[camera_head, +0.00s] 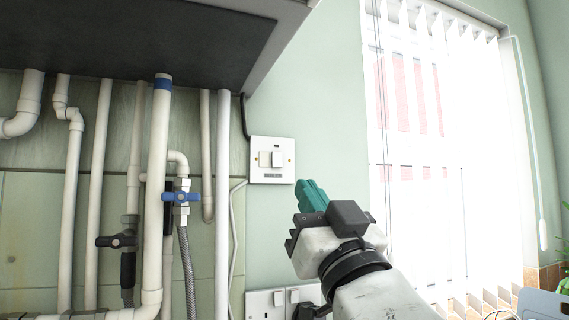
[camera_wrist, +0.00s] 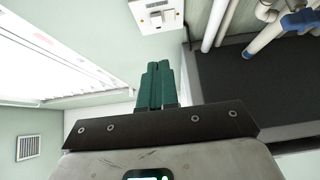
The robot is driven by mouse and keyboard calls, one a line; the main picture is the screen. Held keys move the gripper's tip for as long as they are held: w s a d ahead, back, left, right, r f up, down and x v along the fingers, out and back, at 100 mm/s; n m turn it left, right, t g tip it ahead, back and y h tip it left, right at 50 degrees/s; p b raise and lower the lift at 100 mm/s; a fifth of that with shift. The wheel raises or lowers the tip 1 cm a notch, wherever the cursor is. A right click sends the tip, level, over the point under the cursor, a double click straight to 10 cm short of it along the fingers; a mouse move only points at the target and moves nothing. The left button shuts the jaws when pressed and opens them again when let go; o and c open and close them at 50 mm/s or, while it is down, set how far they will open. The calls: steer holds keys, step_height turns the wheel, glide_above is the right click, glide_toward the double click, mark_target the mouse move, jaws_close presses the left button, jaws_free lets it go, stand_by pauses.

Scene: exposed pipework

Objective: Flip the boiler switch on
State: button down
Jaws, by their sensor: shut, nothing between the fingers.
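The boiler switch (camera_head: 272,160) is a white square wall plate with a rocker, a small dark indicator window and brass-coloured screws, below the right end of the boiler. It also shows at the top of the wrist view (camera_wrist: 157,14), partly cut off. My gripper (camera_head: 304,186) has teal fingers and is to the right of and slightly below the plate in the head view. In the wrist view the fingers (camera_wrist: 157,68) are together and empty, pointing toward the wall below the plate in the picture. They look apart from the switch. The rocker's position is too small to tell.
The boiler (camera_head: 130,40) overhangs at upper left. White pipes (camera_head: 155,190) with a blue-handled valve (camera_head: 181,197) run down the wall left of the switch. A double socket (camera_head: 268,304) is below. A window with vertical blinds (camera_head: 440,150) is at right. Bare wall lies around the switch.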

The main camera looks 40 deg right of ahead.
mark_target(278, 162)
steer(key=p+x, duration=0.1)
steer(key=x, duration=0.2)
steer(key=f+p+x, duration=0.1)
steer(key=x, duration=0.2)
steer(key=w+p+x, duration=0.1)
steer(key=x, duration=0.2)
steer(key=shift+w+d+f, duration=0.15)
steer(key=shift+w+d, duration=0.15)
steer(key=shift+w+d+f, duration=0.15)
steer(key=shift+w, duration=0.3)
steer(key=shift+f, duration=0.1)
steer(key=shift+w+f+t+b, duration=0.25)
steer(key=shift+f+t+b, duration=0.05)
steer(key=shift+b, duration=0.85)
steer(key=shift+d+r, duration=0.1)
steer(key=shift+r, duration=0.2)
